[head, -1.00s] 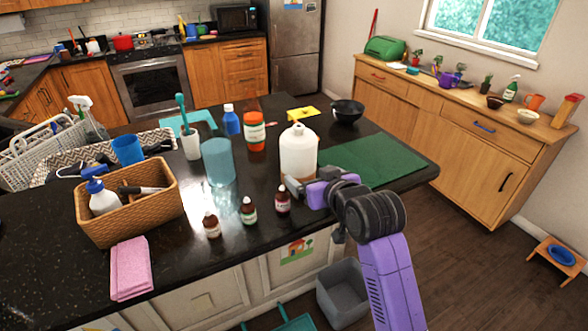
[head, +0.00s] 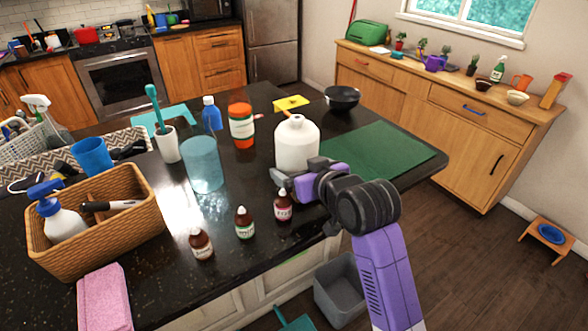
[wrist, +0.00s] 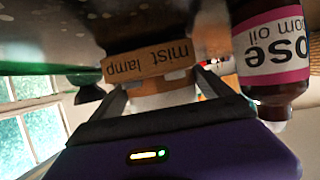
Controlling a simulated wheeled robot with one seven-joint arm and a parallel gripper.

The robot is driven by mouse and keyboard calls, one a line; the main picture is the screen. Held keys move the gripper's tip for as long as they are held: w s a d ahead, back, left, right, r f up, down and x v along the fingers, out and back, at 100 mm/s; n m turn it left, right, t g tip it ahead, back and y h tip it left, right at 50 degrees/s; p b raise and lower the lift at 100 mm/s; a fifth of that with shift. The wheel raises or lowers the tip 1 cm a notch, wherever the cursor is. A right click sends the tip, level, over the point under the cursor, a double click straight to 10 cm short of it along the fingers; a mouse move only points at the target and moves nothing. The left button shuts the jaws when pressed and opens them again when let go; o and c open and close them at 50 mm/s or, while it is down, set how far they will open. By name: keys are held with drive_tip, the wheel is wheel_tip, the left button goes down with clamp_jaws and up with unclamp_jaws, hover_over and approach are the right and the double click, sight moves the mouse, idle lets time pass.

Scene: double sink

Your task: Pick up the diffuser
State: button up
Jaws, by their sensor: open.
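The diffuser, a white rounded body (head: 296,145) with a narrow neck, stands upright on the dark counter in the head view. In the wrist view, which is upside down, its wood-coloured band (wrist: 150,62) reads "mist lamp". My gripper (head: 283,180) is low at the diffuser's near side and hides its base in the head view. In the wrist view my gripper (wrist: 162,92) is open, with one finger to each side of the diffuser's lower part. I cannot tell whether the fingers touch it.
A brown bottle with a pink-edged label (head: 283,207) stands close to my gripper; it looms large in the wrist view (wrist: 272,50). Two more brown bottles (head: 244,224) (head: 201,245), a blue glass cylinder (head: 203,165) and an orange-capped bottle (head: 241,126) are left. A green mat (head: 375,155) is clear.

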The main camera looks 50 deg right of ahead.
drive_tip(key=c, duration=1.4)
drive_tip(key=shift+r, duration=0.15)
drive_tip(key=shift+c, duration=0.7)
